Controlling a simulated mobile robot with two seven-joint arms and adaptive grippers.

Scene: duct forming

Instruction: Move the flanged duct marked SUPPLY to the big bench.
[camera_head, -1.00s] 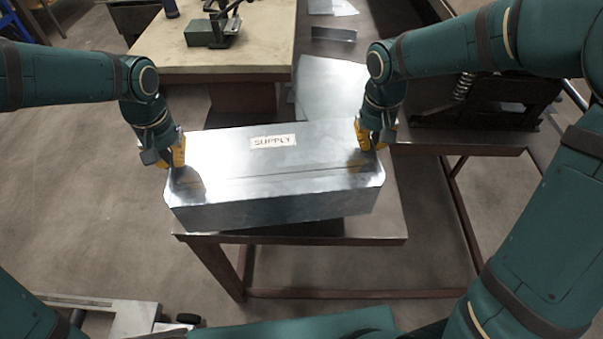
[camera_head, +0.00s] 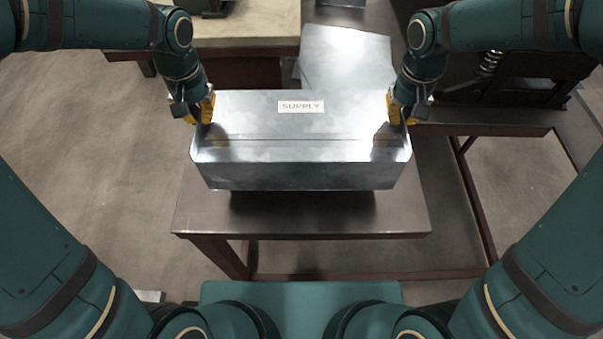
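The flanged duct marked SUPPLY (camera_head: 300,152) is a shiny sheet-metal box, with its label on the top face. It is level above the dark metal table (camera_head: 400,212), with a dark shadow beneath its front. My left gripper (camera_head: 206,109) has its yellow fingers at the duct's left end. My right gripper (camera_head: 397,110) is at the right end in the same way. Both appear shut on the duct's end edges, though the inner fingertips are partly hidden. A pale-topped bench (camera_head: 250,22) stands at the back left; I cannot tell if it is the big bench.
A flat metal sheet (camera_head: 345,58) lies on the table behind the duct. A dark machine with a spring (camera_head: 490,62) stands at the right, close to my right arm. Dark items sit on the pale bench. The floor at the left is open.

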